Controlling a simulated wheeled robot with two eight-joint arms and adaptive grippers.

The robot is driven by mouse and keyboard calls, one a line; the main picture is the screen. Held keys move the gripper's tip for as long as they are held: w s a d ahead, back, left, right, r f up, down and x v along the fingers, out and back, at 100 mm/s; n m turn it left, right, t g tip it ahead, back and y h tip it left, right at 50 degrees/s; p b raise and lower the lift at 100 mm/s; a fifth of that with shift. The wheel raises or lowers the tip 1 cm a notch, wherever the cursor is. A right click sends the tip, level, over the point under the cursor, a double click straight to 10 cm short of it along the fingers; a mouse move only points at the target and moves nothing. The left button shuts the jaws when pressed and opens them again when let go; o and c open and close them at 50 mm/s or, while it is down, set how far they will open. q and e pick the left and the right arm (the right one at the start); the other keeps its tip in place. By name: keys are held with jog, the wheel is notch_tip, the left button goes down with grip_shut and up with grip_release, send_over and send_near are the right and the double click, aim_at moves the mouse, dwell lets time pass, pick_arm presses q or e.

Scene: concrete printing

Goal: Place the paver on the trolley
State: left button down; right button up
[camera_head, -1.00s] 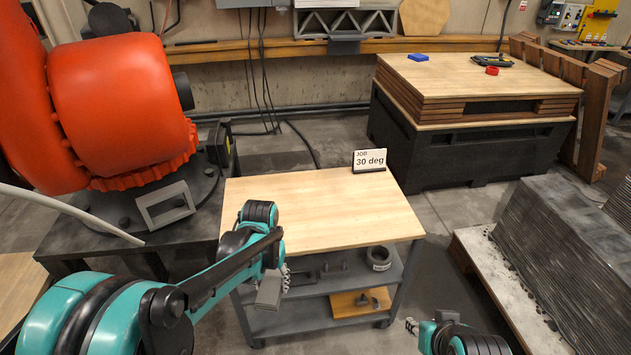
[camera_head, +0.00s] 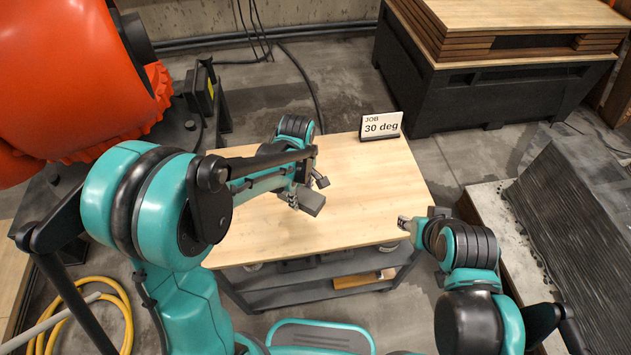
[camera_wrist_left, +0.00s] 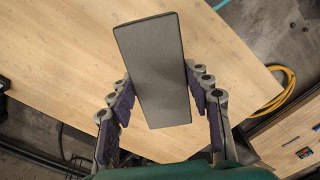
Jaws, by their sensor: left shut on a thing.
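The paver is a flat grey rectangular block (camera_head: 313,202); it also shows in the left wrist view (camera_wrist_left: 157,65). My left gripper (camera_head: 299,190) is shut on it, with the fingers (camera_wrist_left: 160,88) on its two long sides. The paver is over the wooden top of the trolley (camera_head: 375,195); whether it touches the top I cannot tell. The trolley top also fills much of the left wrist view (camera_wrist_left: 60,50). My right gripper (camera_head: 407,224) is at the trolley's right edge with nothing visible in it; its finger opening is too small to tell.
A sign reading "JOB 30 deg" (camera_head: 381,126) stands at the trolley's back right corner. A big orange machine (camera_head: 75,80) is at left. A dark ridged stack (camera_head: 575,205) on a pallet is at right. Most of the trolley top is bare. A yellow hose (camera_head: 110,290) lies at lower left.

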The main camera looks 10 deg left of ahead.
aim_at(318, 198)
pick_arm(q)
jog(key=d+n, duration=0.1)
jog(key=n, duration=0.1)
jog(key=d+n, duration=0.1)
jog(key=n, duration=0.1)
jog(key=d+n+p, duration=0.1)
jog(key=shift+s+d+r+n, duration=0.1)
jog(key=shift+s+d+n, duration=0.3)
jog(key=shift+d+n, duration=0.5)
jog(key=shift+n, duration=0.4)
jog(key=shift+a+f+n, duration=0.1)
jog(key=shift+f+n, duration=0.15)
jog(key=shift+n, duration=0.05)
jog(key=w+a+f, duration=0.1)
jog(key=a+f, duration=0.1)
jog(key=a, duration=0.1)
jog(key=w+a+f+b, duration=0.1)
jog(key=w+a+f, duration=0.1)
jog(key=a, duration=0.1)
jog(key=w+a+f+b, duration=0.1)
jog(key=w+a+f, duration=0.1)
jog(key=a, duration=0.2)
jog(key=shift+f, duration=0.4)
jog(key=shift+f+b, duration=0.85)
jog(key=shift+f, duration=1.2)
